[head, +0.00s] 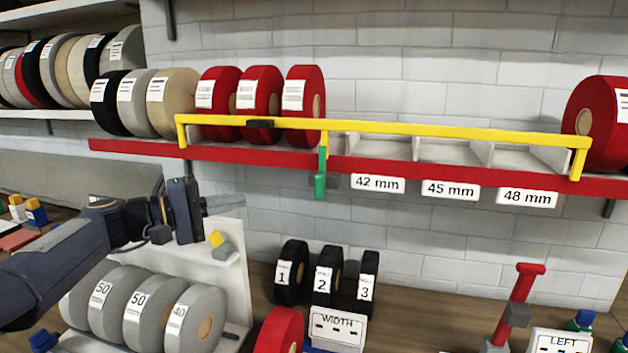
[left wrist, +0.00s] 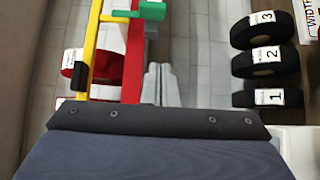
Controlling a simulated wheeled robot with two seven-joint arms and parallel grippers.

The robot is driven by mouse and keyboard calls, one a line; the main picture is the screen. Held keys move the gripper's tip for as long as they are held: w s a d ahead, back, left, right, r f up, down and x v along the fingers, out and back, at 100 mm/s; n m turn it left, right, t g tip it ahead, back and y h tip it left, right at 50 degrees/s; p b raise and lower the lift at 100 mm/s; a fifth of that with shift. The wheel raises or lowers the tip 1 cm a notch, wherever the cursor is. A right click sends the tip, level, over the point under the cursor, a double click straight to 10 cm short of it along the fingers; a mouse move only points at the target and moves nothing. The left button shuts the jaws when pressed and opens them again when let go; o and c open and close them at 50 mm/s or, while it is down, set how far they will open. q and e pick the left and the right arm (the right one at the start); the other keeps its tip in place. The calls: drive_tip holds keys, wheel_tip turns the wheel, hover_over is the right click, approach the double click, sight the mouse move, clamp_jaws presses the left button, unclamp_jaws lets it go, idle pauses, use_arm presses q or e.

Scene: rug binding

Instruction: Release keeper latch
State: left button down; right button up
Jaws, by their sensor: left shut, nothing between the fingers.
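A green latch handle (head: 320,185) hangs below a yellow keeper bar (head: 400,127) on the red-edged shelf. The bar runs across the front of the shelf, with a small black piece (head: 260,124) on it. The green latch shows at the top of the left wrist view (left wrist: 152,10), beside the yellow bar (left wrist: 92,40). My left gripper (head: 222,204) is shut and empty, left of the latch and a little lower, apart from it. Its closed fingers also show in the left wrist view (left wrist: 160,85). My right gripper is not in view.
Red rolls (head: 262,90) stand behind the bar; empty slots carry 42, 45 and 48 mm labels. Below are black numbered rolls (head: 325,275), grey rolls (head: 145,310) in a white rack (head: 238,275), and a red lever (head: 522,290). Open space lies between my gripper and the latch.

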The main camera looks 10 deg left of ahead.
sight(320, 185)
use_arm(q)
drive_tip(key=shift+a+r, duration=0.15)
drive_tip(key=shift+r, duration=0.05)
drive_tip(key=s+d+p+x, duration=0.2)
drive_tip(key=p+x, duration=0.3)
drive_tip(key=x, duration=0.8)
drive_tip(key=shift+s, duration=0.1)
